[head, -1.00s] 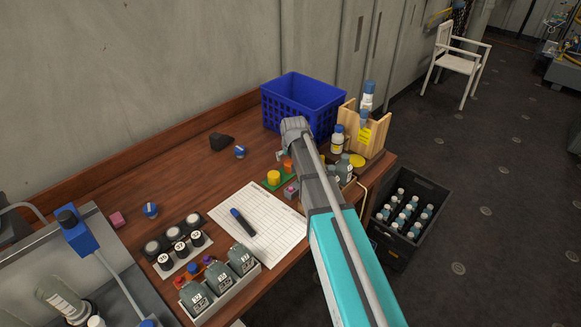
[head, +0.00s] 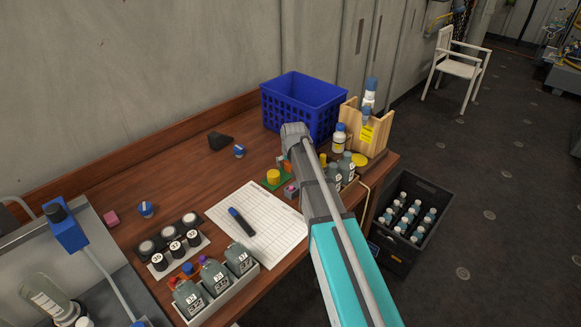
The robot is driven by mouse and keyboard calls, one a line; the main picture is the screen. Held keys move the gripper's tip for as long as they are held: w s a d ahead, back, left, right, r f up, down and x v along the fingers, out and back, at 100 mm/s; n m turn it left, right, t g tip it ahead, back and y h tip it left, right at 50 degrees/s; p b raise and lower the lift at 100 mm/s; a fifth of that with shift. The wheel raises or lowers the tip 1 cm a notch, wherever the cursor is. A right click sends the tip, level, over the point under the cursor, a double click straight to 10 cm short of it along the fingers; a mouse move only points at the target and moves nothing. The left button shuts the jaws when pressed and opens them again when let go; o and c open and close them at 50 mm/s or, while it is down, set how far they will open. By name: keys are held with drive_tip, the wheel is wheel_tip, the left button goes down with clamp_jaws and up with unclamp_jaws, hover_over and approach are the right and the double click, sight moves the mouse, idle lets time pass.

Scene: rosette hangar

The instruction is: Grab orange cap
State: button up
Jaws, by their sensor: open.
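A small orange piece (head: 288,167) shows beside the arm, next to a yellow cylinder (head: 273,176) on a green base; I cannot tell for sure that it is a cap. My gripper (head: 283,158) is at the far end of my arm, over the table close to the small orange piece. It is open. It is mostly hidden by my own wrist, and I cannot tell its height or whether it touches anything.
A blue basket (head: 303,104) and a wooden holder (head: 378,136) with a bottle stand behind my gripper. Several bottles (head: 347,168) stand right of my arm. A paper sheet (head: 262,240) with a marker lies in front. A black crate (head: 428,192) of bottles stands beyond the table's right edge.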

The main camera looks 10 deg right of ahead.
idle(0.3)
drive_tip(key=c, duration=0.8)
drive_tip(key=shift+r, duration=0.1)
wheel_tip(320, 180, up, 3)
drive_tip(key=p, duration=0.3)
drive_tip(key=shift+r, duration=0.1)
drive_tip(key=shift+s+d+r+p, duration=0.35)
drive_tip(key=shift+d+r+p, duration=1.3)
drive_tip(key=shift+d, duration=0.65)
drive_tip(key=shift+s+d+r+p, duration=0.4)
drive_tip(key=shift+d+r+p, duration=1.25)
drive_tip(key=shift+d, duration=0.7)
drive_tip(key=shift+s+d+r+p, duration=0.35)
drive_tip(key=shift+d+r+p, duration=1.3)
drive_tip(key=shift+d, duration=0.65)
drive_tip(key=shift+f, duration=0.1)
